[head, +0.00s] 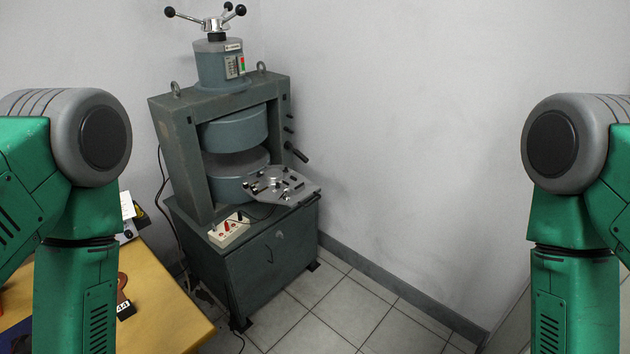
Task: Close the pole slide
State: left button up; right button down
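A grey-green magnet machine (160,142) stands in the corner on a cabinet. Its upper round pole (236,131) and lower round pole (226,187) have an open gap between them. A flat grey metal slide plate (299,191) with small black and silver fittings sticks out of the gap toward the front right. A black-knobbed handle (297,152) is on the machine's right side. My two green arms stand at the left and right picture edges, away from the machine. Both grippers are out of view.
A wooden table (165,310) is at lower left, with a brown item and a black tag marked 44 (125,310). A socket box (229,230) with plugs sits on the cabinet ledge (262,227). Cables hang at the cabinet's left. The tiled floor (345,310) at right is clear up to the wall.

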aim_at(297, 188)
jog(key=i+l, duration=0.1)
jog(key=i, duration=0.55)
jog(key=i+l, duration=0.1)
jog(key=i, duration=0.6)
jog(key=i+j, duration=0.2)
jog(key=i, duration=0.3)
jog(key=z, duration=0.05)
